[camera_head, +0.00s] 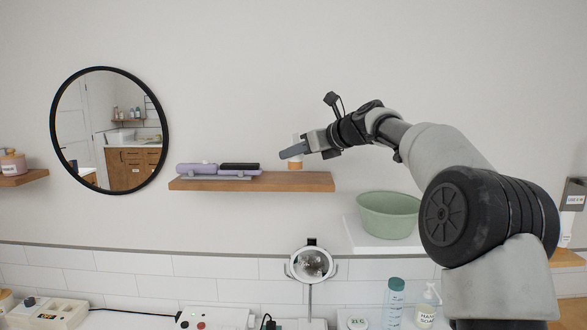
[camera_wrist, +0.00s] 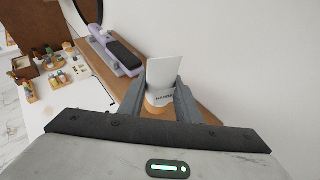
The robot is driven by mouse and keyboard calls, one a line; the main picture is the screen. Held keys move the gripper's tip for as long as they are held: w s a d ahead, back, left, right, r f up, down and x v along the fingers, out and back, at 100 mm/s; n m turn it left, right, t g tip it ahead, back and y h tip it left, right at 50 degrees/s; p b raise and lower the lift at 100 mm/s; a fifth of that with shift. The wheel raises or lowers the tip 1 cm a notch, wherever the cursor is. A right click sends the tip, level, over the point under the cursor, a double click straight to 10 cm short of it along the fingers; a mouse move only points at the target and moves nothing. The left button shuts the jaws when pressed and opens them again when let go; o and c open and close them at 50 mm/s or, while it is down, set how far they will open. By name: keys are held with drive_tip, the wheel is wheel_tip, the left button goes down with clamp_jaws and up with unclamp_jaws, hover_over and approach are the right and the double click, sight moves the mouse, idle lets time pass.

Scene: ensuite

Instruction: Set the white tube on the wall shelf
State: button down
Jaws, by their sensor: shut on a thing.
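The white tube (camera_wrist: 164,72) is upright between the fingers of my gripper (camera_wrist: 160,90), which is shut on it. In the head view my gripper (camera_head: 291,152) reaches in from the right. The tube's orange cap (camera_head: 295,164) points down below the fingers, and the fingers hide part of its body. The wooden wall shelf (camera_head: 290,183) lies under the tube, toward the shelf's right end. The cap is very close to the shelf top; I cannot tell whether it touches.
A purple and black device (camera_head: 215,169) on a grey base fills the shelf's left half. The shelf between it and the tube is clear. A green bowl (camera_head: 389,215) stands lower right, and a round mirror (camera_head: 110,130) hangs left. Counter items stand below.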

sight(300, 162)
wheel_tip(300, 162, down, 3)
drive_tip(key=shift+f+b, duration=0.2)
drive_tip(key=shift+b, duration=0.25)
drive_tip(key=c, duration=1.3)
unclamp_jaws()
drive_tip(key=b+v, duration=0.2)
drive_tip(key=v, duration=1)
